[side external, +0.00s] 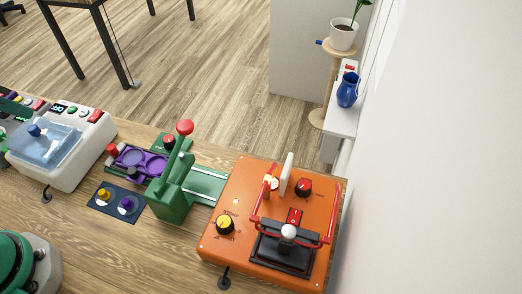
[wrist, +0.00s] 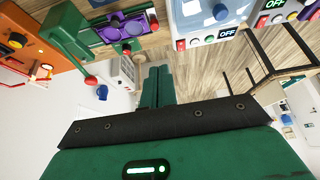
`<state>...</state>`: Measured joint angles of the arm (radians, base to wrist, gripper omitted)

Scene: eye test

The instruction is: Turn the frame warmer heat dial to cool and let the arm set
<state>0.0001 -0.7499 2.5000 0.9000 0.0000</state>
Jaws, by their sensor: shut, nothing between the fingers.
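An orange box (side external: 212,246), which looks like the frame warmer, stands at the right of the table in the side external view. It carries a yellow-topped dial (side external: 225,224), a red dial (side external: 303,187), a red switch (side external: 295,216) and a white ball (side external: 289,231) near a red wire frame. Dial labels are too small to read, so I cannot tell the settings. Part of the box shows at the left of the wrist view (wrist: 12,22). My gripper (wrist: 158,70) is shut and empty, its green fingers together, apart from the box.
A green press (side external: 170,200) with a red-balled lever stands left of the orange box. Beside it are a purple tray (side external: 135,160) and a dark pad (side external: 115,203) with two knobs. A white lidded machine (side external: 85,150) is further left. A wall closes the right side.

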